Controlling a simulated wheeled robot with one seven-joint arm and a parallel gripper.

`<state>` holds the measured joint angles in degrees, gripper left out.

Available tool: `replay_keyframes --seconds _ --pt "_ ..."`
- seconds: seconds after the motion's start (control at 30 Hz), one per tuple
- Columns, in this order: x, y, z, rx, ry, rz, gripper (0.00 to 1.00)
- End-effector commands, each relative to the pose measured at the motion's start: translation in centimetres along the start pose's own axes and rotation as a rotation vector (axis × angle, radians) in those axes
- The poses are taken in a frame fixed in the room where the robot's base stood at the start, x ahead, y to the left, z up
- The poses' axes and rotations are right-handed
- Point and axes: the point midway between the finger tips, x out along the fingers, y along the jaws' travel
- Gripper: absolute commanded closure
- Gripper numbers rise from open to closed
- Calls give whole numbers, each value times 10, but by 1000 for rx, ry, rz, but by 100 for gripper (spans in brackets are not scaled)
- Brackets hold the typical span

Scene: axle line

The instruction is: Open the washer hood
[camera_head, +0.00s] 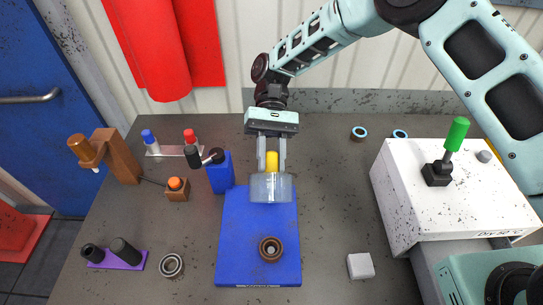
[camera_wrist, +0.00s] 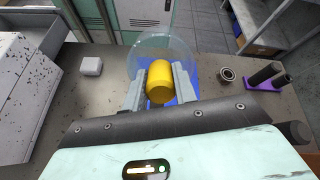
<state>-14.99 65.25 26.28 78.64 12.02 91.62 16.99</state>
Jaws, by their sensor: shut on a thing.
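The washer hood is a clear, see-through cup (camera_head: 271,190) with a yellow knob (camera_head: 271,162) on top. My gripper (camera_head: 271,164) points down with its fingers shut on the yellow knob. The hood is upright and appears raised above the blue board (camera_head: 235,262). A brown ring (camera_head: 270,249) lies on the board and shows uncovered below the hood in the head view. In the wrist view the yellow knob (camera_wrist: 160,84) sits between the fingers, with the clear hood (camera_wrist: 150,47) around and beyond it. The brown ring is hidden there.
A white box (camera_head: 405,200) with a green lever (camera_head: 455,135) stands right. A blue container (camera_head: 220,175), an orange-topped button (camera_head: 176,188) and a brown stand (camera_head: 122,158) are left. A grey bearing (camera_head: 171,266) and white block (camera_head: 360,266) lie near the front.

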Motion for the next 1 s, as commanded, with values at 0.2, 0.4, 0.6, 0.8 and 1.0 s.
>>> replay_keyframes --seconds 0.2,0.4,0.6,0.8,1.0 --pt "0 1 -2 2 5 -1 61" --pt "0 0 -1 2 3 0 51" --pt "-3 1 -2 1 4 0 51" --pt "-30 2 -6 1 8 -1 51" --pt "-67 2 -6 1 8 -1 51"
